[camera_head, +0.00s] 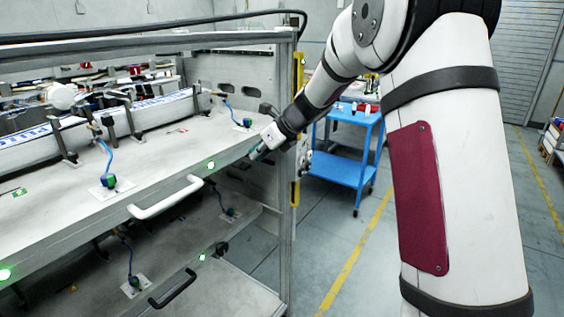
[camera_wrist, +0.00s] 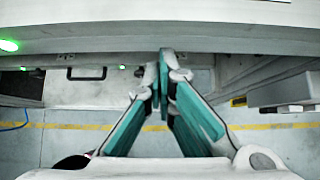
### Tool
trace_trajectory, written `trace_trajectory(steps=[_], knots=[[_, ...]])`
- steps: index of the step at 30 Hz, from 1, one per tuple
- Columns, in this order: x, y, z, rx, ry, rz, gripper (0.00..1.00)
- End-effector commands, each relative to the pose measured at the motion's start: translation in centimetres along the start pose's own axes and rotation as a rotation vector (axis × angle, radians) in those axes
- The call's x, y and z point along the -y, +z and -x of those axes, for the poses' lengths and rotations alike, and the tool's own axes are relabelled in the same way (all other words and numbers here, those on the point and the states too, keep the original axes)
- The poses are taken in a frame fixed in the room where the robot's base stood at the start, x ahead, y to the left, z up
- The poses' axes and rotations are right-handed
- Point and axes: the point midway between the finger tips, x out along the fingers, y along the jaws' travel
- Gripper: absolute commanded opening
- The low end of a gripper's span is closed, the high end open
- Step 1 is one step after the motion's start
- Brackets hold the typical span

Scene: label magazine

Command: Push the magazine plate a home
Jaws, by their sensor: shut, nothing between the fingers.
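The upper magazine plate (camera_head: 130,185) is a grey sliding shelf in a metal frame, with a white bar handle (camera_head: 165,197) on its front edge and a lit green lamp (camera_head: 211,165) to the right of the handle. My gripper (camera_head: 257,153) is at the plate's front edge, near its right end, right of the handle. In the wrist view my gripper (camera_wrist: 163,75) has its teal-padded fingers closed together and empty, tips close to the pale front edge (camera_wrist: 160,40). Whether the tips touch it I cannot tell. Which plate bears the name "a" I cannot read.
A lower plate (camera_head: 235,290) with a black handle (camera_head: 173,288) lies beneath. Clamps and a long white-blue roll (camera_head: 150,110) sit on the upper plate. A frame post (camera_head: 285,200) stands close right of my gripper. A blue cart (camera_head: 340,168) stands behind on open floor.

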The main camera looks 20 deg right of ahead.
Motion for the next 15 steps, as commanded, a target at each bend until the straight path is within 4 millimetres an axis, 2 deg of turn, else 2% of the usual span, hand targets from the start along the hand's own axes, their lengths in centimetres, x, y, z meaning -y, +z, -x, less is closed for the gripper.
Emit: trace_trajectory(steps=[1,6,15], knots=[[-0.3,1.3,-1.4,0.004,0.005,0.007,0.0],[-0.2,4.3,-4.4,0.004,0.004,0.006,0.0],[-0.1,7.8,-7.9,0.002,0.002,0.004,0.0]])
